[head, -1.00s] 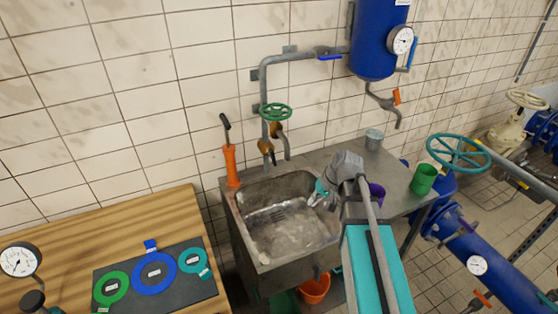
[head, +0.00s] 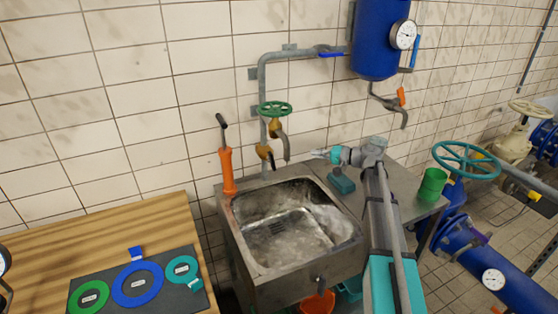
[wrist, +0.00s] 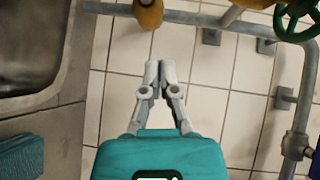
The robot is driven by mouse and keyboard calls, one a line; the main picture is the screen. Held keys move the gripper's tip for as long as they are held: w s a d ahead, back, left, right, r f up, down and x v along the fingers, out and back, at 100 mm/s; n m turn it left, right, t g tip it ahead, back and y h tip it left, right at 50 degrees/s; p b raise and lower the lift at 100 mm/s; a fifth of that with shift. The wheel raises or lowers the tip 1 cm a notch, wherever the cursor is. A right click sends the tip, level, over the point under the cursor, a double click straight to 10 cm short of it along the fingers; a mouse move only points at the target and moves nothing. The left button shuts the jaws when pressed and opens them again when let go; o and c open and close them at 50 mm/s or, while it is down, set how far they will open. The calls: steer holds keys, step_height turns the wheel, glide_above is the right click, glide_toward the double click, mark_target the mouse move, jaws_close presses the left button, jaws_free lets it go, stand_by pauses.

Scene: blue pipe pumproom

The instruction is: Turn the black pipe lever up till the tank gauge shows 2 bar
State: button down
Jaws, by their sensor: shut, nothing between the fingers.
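The brass valve (head: 264,151) with a short black lever (head: 271,161) sits low on the grey pipe behind the sink. The lever points down and right in the head view. A brass fitting also shows at the top of the wrist view (wrist: 148,12); I cannot tell whether it is the same valve. The tank gauge (head: 403,35) is a white dial on the blue tank (head: 378,40); its needle is too small to read. My gripper (head: 314,153) is shut and empty, right of the lever and apart from it. Its closed fingertips show in the wrist view (wrist: 152,66).
The green handwheel (head: 275,108) and a spout (head: 283,142) are just above the valve. The sink (head: 235,240) lies below. A teal block (head: 341,182) and green cup (head: 432,185) stand on the counter.

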mark_target(271, 160)
steer(key=shift+a, duration=0.15)
steer(key=s+a+b+x, duration=0.1)
steer(key=s+b+x, duration=0.1)
steer(key=x, duration=1)
steer(key=shift+s+a+f, duration=0.2)
steer(key=shift+a+f, duration=0.05)
